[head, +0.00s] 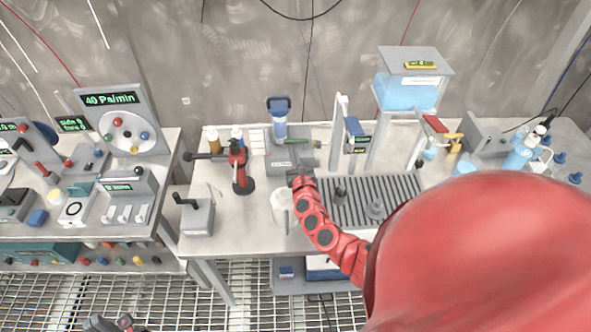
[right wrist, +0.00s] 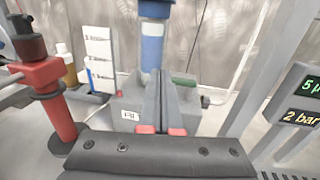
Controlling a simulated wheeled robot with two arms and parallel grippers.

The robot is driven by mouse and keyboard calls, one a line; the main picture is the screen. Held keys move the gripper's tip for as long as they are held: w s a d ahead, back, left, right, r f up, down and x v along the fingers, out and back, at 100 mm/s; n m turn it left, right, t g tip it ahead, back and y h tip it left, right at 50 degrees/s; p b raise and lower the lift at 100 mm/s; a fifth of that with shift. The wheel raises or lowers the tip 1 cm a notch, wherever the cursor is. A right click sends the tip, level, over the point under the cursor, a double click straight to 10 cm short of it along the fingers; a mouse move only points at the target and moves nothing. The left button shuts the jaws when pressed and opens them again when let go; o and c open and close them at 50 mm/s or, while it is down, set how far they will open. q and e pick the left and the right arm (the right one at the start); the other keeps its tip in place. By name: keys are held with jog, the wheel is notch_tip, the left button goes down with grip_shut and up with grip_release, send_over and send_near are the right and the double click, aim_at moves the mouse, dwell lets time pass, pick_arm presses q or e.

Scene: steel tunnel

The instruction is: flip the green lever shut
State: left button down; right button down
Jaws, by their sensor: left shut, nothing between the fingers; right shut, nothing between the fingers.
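The green lever (head: 297,141) shows as a small dark green bar on a grey block (head: 281,160) that carries a blue-capped clear cylinder (head: 280,122). In the right wrist view the lever (right wrist: 184,79) lies just beyond and right of my fingers, partly hidden by them. My right gripper (head: 297,174) is shut and empty, in front of the block. In the right wrist view its fingers (right wrist: 163,76) point at the block; I cannot tell whether they touch the lever. My left gripper (head: 110,324) is shut and empty, low at the bottom left, over the grating.
A red clamp stand (head: 239,168) stands left of the block. A white cup (head: 280,206) sits in front, beside my right arm.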

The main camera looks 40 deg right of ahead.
jog(key=v, duration=0.6)
jog(key=a+v, duration=0.1)
jog(key=v, duration=0.1)
jog(key=shift+s+a+r+b, duration=0.1)
jog(key=shift+a+r+b, duration=0.2)
jog(key=shift+b, duration=0.1)
jog(key=shift+v, duration=0.8)
jog(key=shift+a+r, duration=0.1)
